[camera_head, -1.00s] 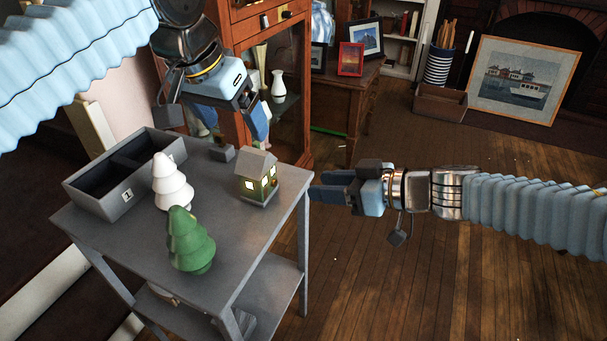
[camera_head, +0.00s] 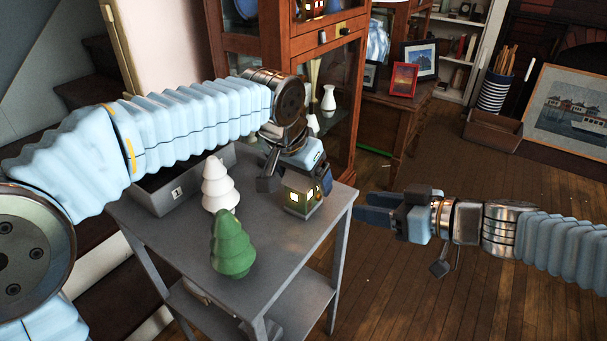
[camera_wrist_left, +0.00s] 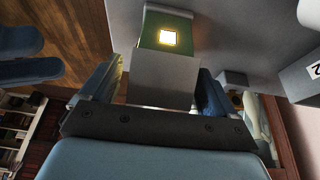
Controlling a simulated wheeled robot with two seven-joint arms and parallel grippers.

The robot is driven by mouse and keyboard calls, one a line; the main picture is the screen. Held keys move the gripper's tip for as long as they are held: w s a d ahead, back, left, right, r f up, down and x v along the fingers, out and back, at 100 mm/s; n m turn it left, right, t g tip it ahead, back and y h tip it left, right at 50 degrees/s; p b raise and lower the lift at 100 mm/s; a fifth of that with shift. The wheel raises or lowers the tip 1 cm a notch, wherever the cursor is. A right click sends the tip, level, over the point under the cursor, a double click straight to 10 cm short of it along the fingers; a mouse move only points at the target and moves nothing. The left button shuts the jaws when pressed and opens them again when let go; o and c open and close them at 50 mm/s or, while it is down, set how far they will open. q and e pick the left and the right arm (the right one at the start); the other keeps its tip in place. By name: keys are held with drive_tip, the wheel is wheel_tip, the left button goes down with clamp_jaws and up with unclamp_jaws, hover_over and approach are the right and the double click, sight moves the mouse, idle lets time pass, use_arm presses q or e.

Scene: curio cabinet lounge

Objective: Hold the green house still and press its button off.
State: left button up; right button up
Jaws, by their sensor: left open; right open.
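The green house (camera_head: 302,194) stands upright on the grey table near its right back edge, its windows glowing yellow. My left gripper (camera_head: 308,171) is open and lowered over it from behind; one finger shows at its right side. In the left wrist view the house's grey roof (camera_wrist_left: 165,78) lies between the two spread fingers (camera_wrist_left: 157,88), and I cannot tell if they touch it. I cannot make out the button clearly. My right gripper (camera_head: 366,207) is open and empty, beyond the table's right edge, apart from the house. Its fingers also show in the left wrist view (camera_wrist_left: 28,56).
A white tree (camera_head: 220,186) and a green tree (camera_head: 233,246) stand on the grey table (camera_head: 275,255) left of the house. A grey divided box (camera_head: 160,195) is at the table's back left. A wooden cabinet (camera_head: 340,105) rises behind. Open floor lies to the right.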

use_arm(q)
drive_tip(key=c, duration=1.5)
use_arm(e)
clamp_jaws()
idle(0.4)
idle(1.1)
idle(0.4)
